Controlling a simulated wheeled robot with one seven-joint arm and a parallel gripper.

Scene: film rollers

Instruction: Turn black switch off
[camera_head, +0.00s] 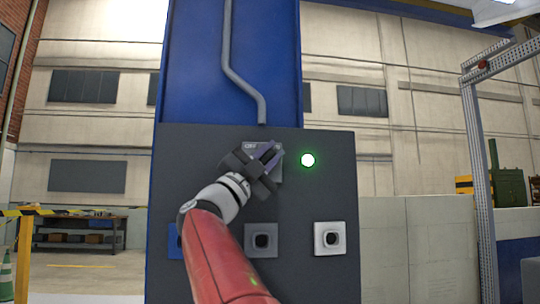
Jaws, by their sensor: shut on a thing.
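A dark grey control panel (330,195) stands upright in front of a blue column. A grey switch plate (277,149) sits near the panel's top, partly covered by my gripper. My gripper (272,156) is at this plate, shut on the switch there, whose knob is mostly hidden by the fingers. Below are a grey-framed black round switch (264,241) and a white-framed one (330,238). A blue-framed one (174,241) is partly hidden by my red and white arm. A round lamp (308,160) glows green to the right of my gripper.
A grey conduit (229,65) runs down the blue column (190,70) to the panel. A metal frame (482,180) stands at the right. A workbench (80,232) and a yellow post (24,255) are at the left. The panel's right side is clear of my arm.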

